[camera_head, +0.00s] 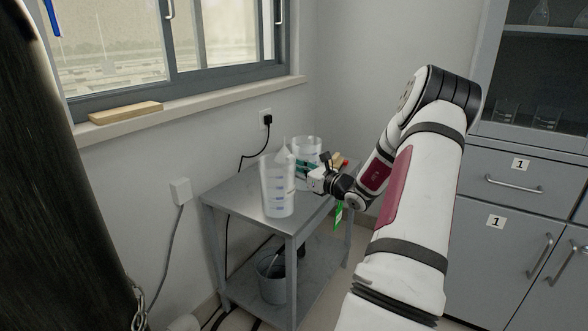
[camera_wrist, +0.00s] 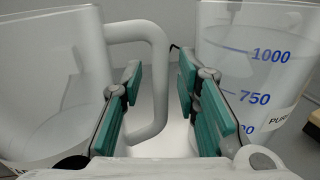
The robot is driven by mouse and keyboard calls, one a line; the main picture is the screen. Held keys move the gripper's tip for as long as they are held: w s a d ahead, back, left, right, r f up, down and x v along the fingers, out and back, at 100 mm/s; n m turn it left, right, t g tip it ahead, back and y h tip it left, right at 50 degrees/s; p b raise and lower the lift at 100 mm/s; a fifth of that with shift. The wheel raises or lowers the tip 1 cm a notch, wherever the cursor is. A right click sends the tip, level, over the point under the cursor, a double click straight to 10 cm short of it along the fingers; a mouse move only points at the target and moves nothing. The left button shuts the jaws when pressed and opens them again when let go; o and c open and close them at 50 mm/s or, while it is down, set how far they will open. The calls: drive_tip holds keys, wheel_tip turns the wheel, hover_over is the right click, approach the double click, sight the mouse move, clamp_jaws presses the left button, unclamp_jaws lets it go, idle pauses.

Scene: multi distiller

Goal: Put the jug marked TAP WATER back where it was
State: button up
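A clear jug with blue graduations (camera_head: 278,190) stands upright on the near part of the metal table (camera_head: 236,200). In the wrist view, the jug on the left (camera_wrist: 50,90) has its handle (camera_wrist: 158,80) between my fingers. Its label is cut off at the bottom, so I cannot read TAP WATER. A second jug (camera_head: 307,146) stands farther back; in the wrist view, the right jug (camera_wrist: 258,70) shows a label starting "PUR". My gripper (camera_head: 304,166) is beside the near jug, its teal fingers (camera_wrist: 160,78) apart with gaps around the handle.
Small items (camera_head: 339,160) lie at the table's back right. A grey bucket (camera_head: 271,278) stands on the lower shelf. Cabinets (camera_head: 510,215) are at the right, and a window sill with a wooden block (camera_head: 126,112) is at the left.

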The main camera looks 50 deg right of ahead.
drive_tip(key=shift+s+r, duration=0.1)
drive_tip(key=shift+r, duration=0.1)
drive_tip(key=s+a+p, duration=0.1)
drive_tip(key=s+p, duration=0.2)
drive_tip(key=s, duration=0.8)
drive_tip(key=shift+s+a, duration=0.25)
drive_tip(key=shift+s, duration=0.1)
